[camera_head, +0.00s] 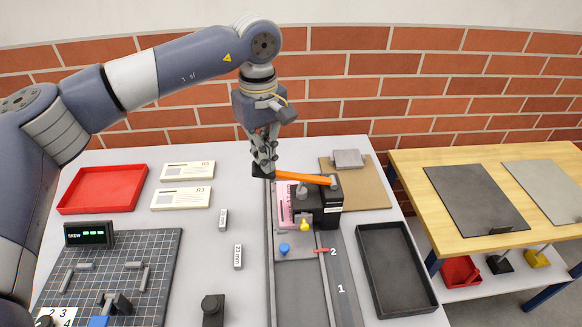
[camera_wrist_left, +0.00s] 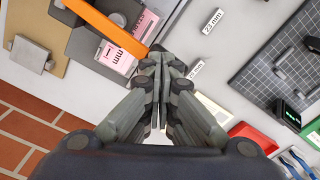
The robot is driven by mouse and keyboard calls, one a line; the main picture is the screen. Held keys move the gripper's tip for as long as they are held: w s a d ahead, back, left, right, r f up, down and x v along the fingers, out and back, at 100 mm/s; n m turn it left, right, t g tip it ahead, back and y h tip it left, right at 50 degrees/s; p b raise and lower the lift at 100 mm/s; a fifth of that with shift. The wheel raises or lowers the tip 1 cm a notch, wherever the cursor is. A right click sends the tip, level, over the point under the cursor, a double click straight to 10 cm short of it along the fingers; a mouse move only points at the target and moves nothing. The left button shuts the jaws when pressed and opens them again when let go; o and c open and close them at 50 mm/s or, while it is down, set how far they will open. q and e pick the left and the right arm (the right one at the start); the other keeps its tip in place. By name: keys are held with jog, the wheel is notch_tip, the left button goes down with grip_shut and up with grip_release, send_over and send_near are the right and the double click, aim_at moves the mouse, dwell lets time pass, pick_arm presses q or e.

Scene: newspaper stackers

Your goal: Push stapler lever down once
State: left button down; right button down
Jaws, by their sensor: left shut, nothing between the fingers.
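The stapler (camera_head: 328,212) is a black block on the track of the grey table, with a long orange lever (camera_head: 305,178) across its top. The lever's free end points left and looks roughly level. My left gripper (camera_head: 264,170) points down, shut and empty, at that free end. In the left wrist view, the shut fingertips (camera_wrist_left: 160,58) lie right beside the end of the orange lever (camera_wrist_left: 110,28). I cannot tell whether they touch it. A pink printed sheet (camera_head: 286,205) lies at the stapler's left side. My right gripper is not in view.
A red tray (camera_head: 103,189), two white label plates (camera_head: 187,170) and a gridded dark mat (camera_head: 150,262) lie left. A black tray (camera_head: 398,268) is at right, and a brown board (camera_head: 370,185) with a grey block (camera_head: 347,159) behind the stapler. A wooden table (camera_head: 415,164) stands further right.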

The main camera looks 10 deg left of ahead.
pick_arm(q)
jog(key=shift+a+r+p, duration=0.1)
jog(key=shift+r+p, duration=1.55)
jog(key=shift+r, duration=1.4)
